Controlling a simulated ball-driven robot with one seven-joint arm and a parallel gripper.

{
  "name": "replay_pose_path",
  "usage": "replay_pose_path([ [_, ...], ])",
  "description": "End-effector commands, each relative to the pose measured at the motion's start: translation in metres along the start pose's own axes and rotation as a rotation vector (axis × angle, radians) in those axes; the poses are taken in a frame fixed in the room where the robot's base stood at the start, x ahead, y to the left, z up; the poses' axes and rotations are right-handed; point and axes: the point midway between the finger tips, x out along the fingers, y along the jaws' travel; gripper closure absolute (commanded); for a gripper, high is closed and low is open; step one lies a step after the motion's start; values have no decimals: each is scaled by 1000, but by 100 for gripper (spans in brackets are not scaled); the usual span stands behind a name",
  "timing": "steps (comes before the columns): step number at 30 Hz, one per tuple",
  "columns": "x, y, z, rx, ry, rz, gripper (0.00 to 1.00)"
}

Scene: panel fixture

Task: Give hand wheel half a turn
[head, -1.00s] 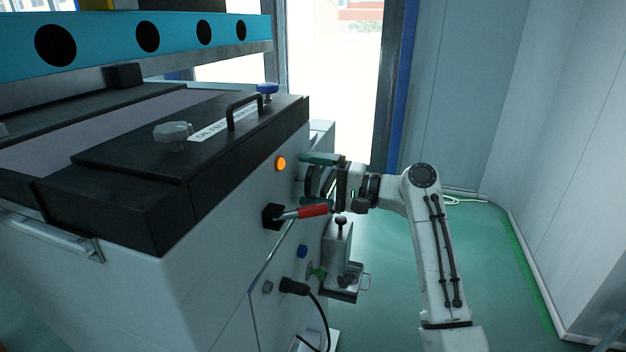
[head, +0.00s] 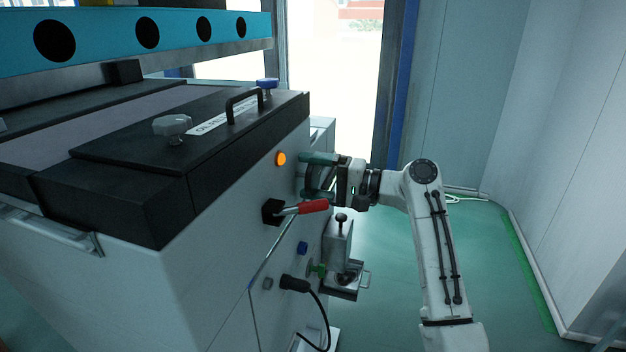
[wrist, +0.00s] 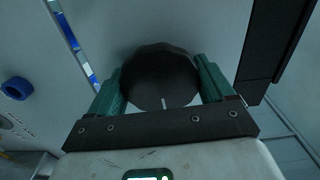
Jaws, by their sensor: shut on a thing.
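The hand wheel is a dark, faceted round knob (wrist: 158,68) on the pale panel, in the middle of the wrist view. A short pale mark shows near its lower rim. My gripper (wrist: 160,84) has one green finger on each side of the wheel and is shut on it. In the head view my gripper (head: 318,176) reaches the panel's right-hand face from the right, one finger above the other. There the wheel is mostly hidden by the fingers.
A red-handled lever (head: 312,206) sticks out just below my gripper. An orange lamp (head: 281,159) is to its left. A blue knob (head: 302,248), a black plug with cable (head: 294,284) and a metal box (head: 340,262) are lower. Open floor lies right.

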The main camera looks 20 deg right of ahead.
Motion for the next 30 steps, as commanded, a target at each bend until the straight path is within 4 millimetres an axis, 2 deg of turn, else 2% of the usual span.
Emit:
replay_pose_path([
  [8,0,8,0,-181,0,2,49],
  [30,-1,8,0,-881,0,3,49],
])
